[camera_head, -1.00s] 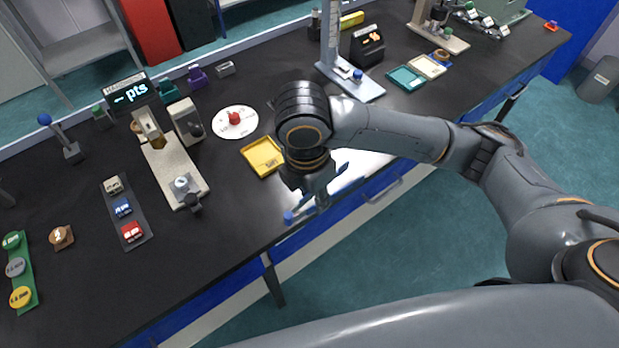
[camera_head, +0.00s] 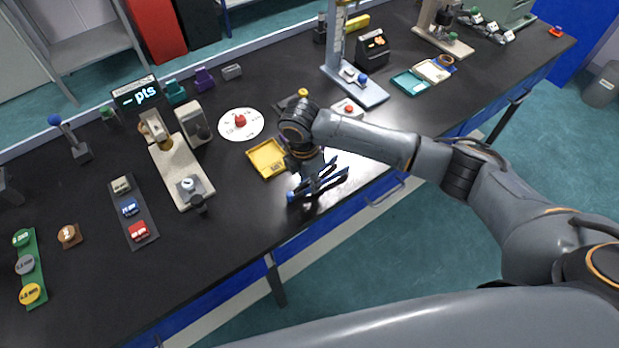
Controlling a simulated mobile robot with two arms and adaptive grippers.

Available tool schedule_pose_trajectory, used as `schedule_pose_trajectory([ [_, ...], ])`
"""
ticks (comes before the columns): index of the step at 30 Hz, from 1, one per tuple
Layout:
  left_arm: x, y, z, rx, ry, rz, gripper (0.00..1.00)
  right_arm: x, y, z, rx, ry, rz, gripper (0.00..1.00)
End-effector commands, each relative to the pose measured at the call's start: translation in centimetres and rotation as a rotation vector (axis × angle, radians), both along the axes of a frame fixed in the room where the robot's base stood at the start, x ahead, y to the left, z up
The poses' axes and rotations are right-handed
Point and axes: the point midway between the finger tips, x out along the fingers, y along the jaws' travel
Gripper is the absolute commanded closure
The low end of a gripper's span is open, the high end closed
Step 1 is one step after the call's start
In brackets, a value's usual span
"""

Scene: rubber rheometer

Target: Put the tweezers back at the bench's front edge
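The tweezers, a slim item with a blue end (camera_head: 292,196), are at the front edge of the black bench. My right gripper (camera_head: 313,180) points down there, with its fingers around the tweezers, which stick out to its left. The fingers, the tweezers and their shadows overlap, so the exact grip and any gap to the bench top are hard to make out. My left gripper is out of view.
A yellow tray (camera_head: 267,157) lies just left of my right gripper, with a white disc (camera_head: 241,124) behind it. A beige stand (camera_head: 180,172) is farther left. A red-buttoned white box (camera_head: 348,109) is behind my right arm. The front strip left of the gripper is clear.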

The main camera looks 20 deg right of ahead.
Motion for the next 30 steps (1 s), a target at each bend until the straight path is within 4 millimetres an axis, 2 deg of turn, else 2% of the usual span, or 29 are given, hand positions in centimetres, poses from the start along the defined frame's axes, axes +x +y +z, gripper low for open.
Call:
schedule_pose_trajectory([
  [10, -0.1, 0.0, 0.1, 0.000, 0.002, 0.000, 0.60, 0.0, 0.0, -0.6, 0.002, -0.002, 0.000, 0.75],
  [12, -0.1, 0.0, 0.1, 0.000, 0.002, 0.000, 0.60, 0.0, 0.1, -0.6, 0.002, -0.001, 0.000, 0.57],
  [14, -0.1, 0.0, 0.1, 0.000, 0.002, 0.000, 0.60, 0.0, 0.1, -0.6, 0.002, -0.001, 0.000, 0.49],
  [24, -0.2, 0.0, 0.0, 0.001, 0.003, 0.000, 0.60, 0.1, 0.1, -0.3, 0.002, -0.003, 0.000, 0.49],
  [26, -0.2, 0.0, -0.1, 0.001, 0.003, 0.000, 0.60, 0.1, 0.1, 0.2, 0.001, -0.004, -0.001, 0.49],
  [30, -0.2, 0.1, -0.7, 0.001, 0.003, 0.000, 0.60, 0.0, 0.4, 2.4, 0.004, -0.007, 0.001, 0.49],
])
